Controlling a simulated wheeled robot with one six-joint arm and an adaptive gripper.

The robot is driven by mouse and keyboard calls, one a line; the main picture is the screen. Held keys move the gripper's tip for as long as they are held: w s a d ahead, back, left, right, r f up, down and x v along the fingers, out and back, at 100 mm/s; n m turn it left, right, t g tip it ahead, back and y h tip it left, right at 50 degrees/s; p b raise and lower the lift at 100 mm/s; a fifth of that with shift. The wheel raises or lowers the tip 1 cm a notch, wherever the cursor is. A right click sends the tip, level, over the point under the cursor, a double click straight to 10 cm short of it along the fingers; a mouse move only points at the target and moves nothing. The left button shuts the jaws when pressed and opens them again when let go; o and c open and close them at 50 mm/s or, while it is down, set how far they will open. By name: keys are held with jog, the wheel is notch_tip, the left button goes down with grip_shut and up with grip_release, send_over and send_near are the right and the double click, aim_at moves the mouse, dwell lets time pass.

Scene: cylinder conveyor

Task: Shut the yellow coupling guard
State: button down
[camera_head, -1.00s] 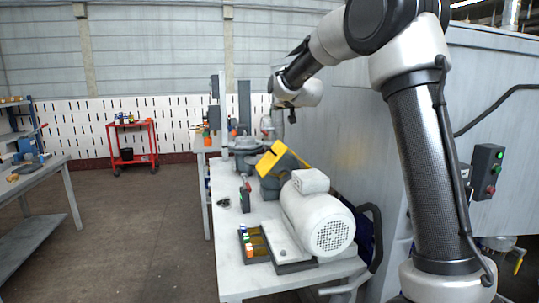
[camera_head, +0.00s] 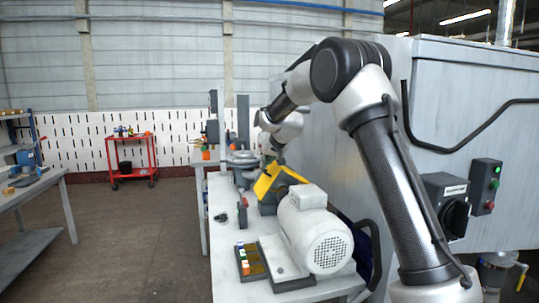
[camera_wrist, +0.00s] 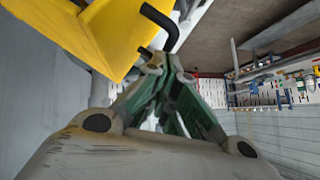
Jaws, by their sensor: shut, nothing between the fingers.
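The yellow coupling guard (camera_head: 266,184) stands tilted, partly open, on the bench behind the white motor (camera_head: 315,235). In the wrist view the guard (camera_wrist: 112,32) fills the upper left, with a bent black handle (camera_wrist: 160,22) on it. My gripper (camera_head: 277,158) is just above and behind the guard in the head view. In the wrist view my gripper (camera_wrist: 172,66) has its fingers shut and empty, with the tips close to the handle. I cannot tell whether they touch it. The coupling under the guard is hidden.
The bench (camera_head: 226,272) also carries a tray of small coloured parts (camera_head: 250,262) at the front and grey machine parts farther back. A large grey cabinet (camera_head: 470,100) stands close on the right.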

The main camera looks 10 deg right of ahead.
aim_at(260, 190)
jog(key=shift+s+a+f, duration=0.1)
jog(key=shift+a+f, duration=0.1)
jog(key=shift+f, duration=0.65)
jog(key=shift+a+f, duration=0.2)
jog(key=shift+f, duration=0.6)
jog(key=shift+a+f, duration=0.15)
jog(key=shift+f, duration=0.2)
jog(key=f, duration=0.3)
jog(key=a+f, duration=0.1)
jog(key=f, duration=0.4)
jog(key=shift+a+f, duration=0.15)
jog(key=shift+f, duration=0.25)
jog(key=shift+r, duration=0.1)
